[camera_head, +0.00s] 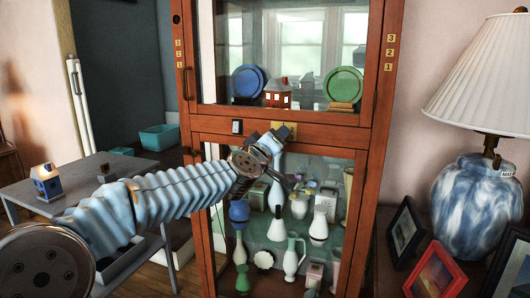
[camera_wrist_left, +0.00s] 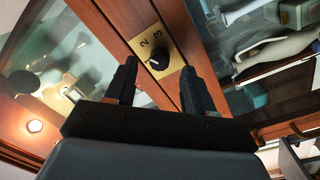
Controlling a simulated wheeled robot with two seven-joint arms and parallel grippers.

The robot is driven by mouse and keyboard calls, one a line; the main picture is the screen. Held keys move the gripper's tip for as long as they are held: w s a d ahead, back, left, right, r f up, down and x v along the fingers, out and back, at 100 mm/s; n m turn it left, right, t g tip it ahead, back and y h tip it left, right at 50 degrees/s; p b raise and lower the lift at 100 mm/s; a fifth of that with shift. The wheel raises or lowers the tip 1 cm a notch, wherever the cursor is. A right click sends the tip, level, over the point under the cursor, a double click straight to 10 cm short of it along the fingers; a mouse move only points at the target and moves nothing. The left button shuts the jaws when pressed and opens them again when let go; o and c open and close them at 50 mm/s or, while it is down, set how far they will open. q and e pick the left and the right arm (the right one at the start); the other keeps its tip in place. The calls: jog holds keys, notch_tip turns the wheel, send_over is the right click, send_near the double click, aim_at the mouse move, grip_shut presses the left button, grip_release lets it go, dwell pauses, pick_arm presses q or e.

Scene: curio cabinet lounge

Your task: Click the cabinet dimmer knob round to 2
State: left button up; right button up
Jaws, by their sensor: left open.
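The dimmer knob (camera_wrist_left: 159,61) is small, round and black with a white mark on its left side. It sits on a brass plate (camera_wrist_left: 168,45) on the cabinet's wooden rail, with the digits 2 and 3 visible; which digit the mark matches I cannot tell. In the head view the plate (camera_head: 290,128) shows beside my left gripper (camera_head: 281,135), which hides the knob. In the wrist view my left gripper (camera_wrist_left: 158,72) is open, with its dark fingers to either side of the knob, apparently without contact. My right gripper is not in view.
A switch (camera_head: 237,127) sits left on the same rail of the wooden cabinet (camera_head: 381,90). Behind the lower glass stand several vases (camera_head: 319,225); plates (camera_head: 345,82) and a red house (camera_head: 278,94) sit above. A lamp (camera_head: 482,200) and frames stand at right, a grey table (camera_head: 85,180) at left.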

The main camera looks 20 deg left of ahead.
pick_arm(q)
jog(key=s, duration=1.1)
jog(key=shift+s+a+f+b, duration=0.25)
jog(key=shift+a+f+b, duration=0.1)
jog(key=shift+b, duration=0.1)
jog(key=w+d+f+m+g+p, duration=0.1)
jog(key=w+f+g, duration=0.1)
jog(key=f, duration=0.7)
jog(key=w+d+f+m+g, duration=0.1)
jog(key=w+f+g, duration=0.15)
jog(key=f, duration=0.75)
jog(key=s+d+f+m+g+h+p, duration=0.1)
jog(key=s+f+g, duration=0.1)
jog(key=f, duration=0.9)
jog(key=s+d+f+m+g, duration=0.1)
jog(key=s+d+f+g, duration=0.15)
jog(key=f, duration=0.75)
jog(key=s+d+f+m+g+h+p, duration=0.1)
jog(key=s+f+g, duration=0.7)
jog(key=s+f, duration=1.4)
jog(key=s+d+m+h, duration=0.1)
jog(key=s+d, duration=0.1)
jog(key=shift+d+m+g+p, duration=0.35)
jog(key=shift+d+m+g, duration=0.05)
jog(key=shift+r, duration=0.1)
